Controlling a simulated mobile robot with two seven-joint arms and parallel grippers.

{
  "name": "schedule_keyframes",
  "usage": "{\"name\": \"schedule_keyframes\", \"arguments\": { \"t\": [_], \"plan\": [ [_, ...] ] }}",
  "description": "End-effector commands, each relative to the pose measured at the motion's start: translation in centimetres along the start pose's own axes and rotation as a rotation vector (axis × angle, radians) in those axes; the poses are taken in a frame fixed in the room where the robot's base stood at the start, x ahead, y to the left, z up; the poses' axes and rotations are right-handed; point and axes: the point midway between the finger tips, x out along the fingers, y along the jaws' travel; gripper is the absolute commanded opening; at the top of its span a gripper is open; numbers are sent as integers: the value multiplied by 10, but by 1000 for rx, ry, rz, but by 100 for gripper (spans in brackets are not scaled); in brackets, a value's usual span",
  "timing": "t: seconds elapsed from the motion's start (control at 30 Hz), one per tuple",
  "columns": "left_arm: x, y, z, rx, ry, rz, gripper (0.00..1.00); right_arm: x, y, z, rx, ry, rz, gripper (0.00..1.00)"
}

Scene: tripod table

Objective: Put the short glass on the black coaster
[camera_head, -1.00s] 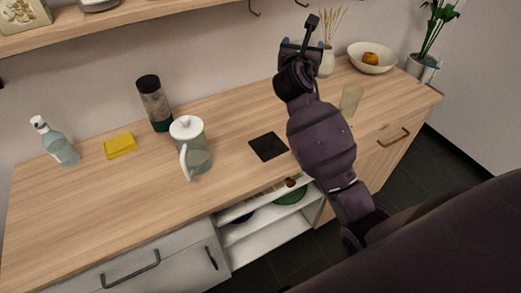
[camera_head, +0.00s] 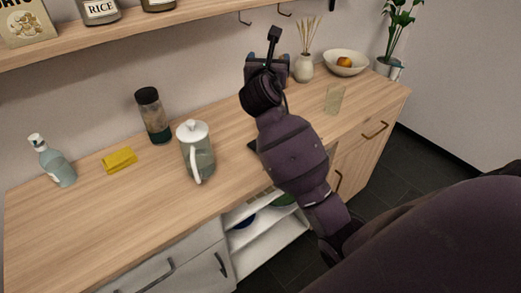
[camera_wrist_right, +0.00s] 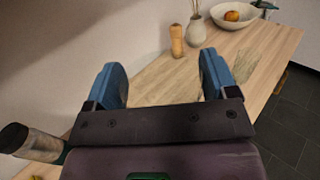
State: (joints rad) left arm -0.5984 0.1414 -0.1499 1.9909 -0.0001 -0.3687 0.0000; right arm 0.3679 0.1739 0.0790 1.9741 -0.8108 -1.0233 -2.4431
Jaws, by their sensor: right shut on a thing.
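My right gripper (camera_head: 268,64) is above the back part of the counter, with its arm crossing the head view. In the right wrist view its blue fingers (camera_wrist_right: 162,74) stand wide apart, shut on the short glass (camera_wrist_right: 164,84). That glass is clear and very faint between the fingers; in the head view the wrist hides it. The black coaster (camera_head: 252,146) lies flat on the wooden counter, nearly all hidden behind my right arm, with only its left corner showing. My left gripper is in neither view.
A glass jug (camera_head: 197,157) with a white lid stands left of the coaster, a dark-lidded bottle (camera_head: 153,119) behind it. Another glass (camera_head: 333,99) stands to the right. A vase (camera_head: 303,69) and bowl (camera_head: 346,63) are behind. The front left counter is clear.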

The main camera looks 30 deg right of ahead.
Motion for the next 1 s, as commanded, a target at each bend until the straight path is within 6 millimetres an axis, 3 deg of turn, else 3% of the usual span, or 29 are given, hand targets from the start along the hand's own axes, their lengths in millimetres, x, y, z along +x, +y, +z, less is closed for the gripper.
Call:
{"name": "schedule_keyframes", "arguments": {
  "t": [0.17,0.5,0.7,0.83,1.0],
  "plan": [
    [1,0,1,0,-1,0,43,-1,-2,-5,-1,2,-7,49],
    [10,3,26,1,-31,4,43,-1,-2,-75,-5,8,-9,49],
    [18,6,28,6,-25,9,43,-1,-2,-119,-5,9,-10,49],
    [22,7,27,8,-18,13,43,-1,-2,-137,-4,5,-10,49],
    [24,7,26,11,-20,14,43,-1,-2,-146,-2,1,-9,49]
  ]
}}
